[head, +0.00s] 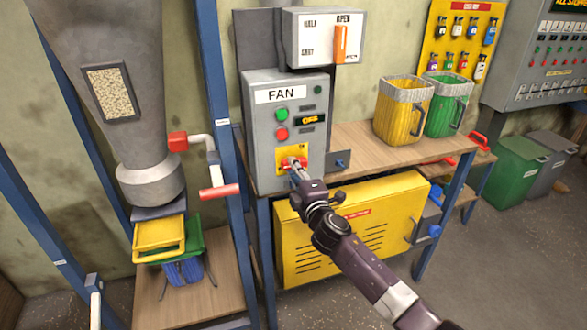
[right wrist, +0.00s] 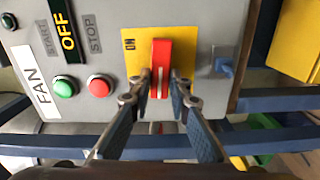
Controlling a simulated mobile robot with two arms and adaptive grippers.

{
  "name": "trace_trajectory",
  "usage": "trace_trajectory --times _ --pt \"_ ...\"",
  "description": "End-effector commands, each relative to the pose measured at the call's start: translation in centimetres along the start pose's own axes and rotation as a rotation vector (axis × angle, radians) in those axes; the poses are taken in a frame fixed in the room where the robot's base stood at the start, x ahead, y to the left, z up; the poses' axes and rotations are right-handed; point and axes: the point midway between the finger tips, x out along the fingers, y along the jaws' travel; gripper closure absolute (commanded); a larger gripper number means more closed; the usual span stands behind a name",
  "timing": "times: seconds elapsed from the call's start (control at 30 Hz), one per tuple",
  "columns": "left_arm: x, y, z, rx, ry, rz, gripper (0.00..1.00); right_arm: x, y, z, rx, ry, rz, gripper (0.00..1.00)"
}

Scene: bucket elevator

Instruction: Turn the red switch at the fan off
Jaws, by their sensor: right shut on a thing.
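The red switch (right wrist: 161,68) is a red handle on a yellow plate (head: 282,155) low on the grey FAN box (head: 262,140). It lies crosswise on the panel, and the ON mark is above it on the plate. The small display on the box reads OFF. My right gripper (head: 296,167) is at the switch in the head view. In the right wrist view its two fingertips (right wrist: 163,84) are closed on the handle, one on each side. The gripper partly covers the switch in the head view. My left gripper is not in view.
Green (head: 281,115) and red (head: 281,134) buttons sit above the switch. A wooden bench (head: 350,142) with yellow (head: 403,110) and green (head: 449,105) buckets stands to the right. A yellow cabinet (head: 350,230) is below. A blue post (head: 218,90) and hopper (head: 115,80) stand left.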

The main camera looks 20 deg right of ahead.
Motion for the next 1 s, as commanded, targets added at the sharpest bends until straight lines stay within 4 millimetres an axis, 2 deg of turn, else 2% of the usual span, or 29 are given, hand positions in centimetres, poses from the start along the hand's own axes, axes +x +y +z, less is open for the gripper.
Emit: trace_trajectory --times 0.3,0.77,0.8,0.93,1.0 --pt "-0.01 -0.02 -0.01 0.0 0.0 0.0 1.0 -0.03 -0.31 0.04 -0.092 -0.001 -0.003 1.0" --pt "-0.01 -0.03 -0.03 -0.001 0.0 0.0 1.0 -0.04 -0.35 0.04 -0.107 -0.001 -0.004 1.0" --pt "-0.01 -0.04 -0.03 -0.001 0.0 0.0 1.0 -0.04 -0.35 0.04 -0.107 -0.001 -0.004 0.81" --pt "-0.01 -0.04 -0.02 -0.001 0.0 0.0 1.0 -0.03 -0.3 0.03 -0.106 0.0 -0.003 0.66" --pt "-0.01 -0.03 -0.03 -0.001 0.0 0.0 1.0 -0.02 -0.27 0.02 -0.105 0.0 -0.002 0.65"
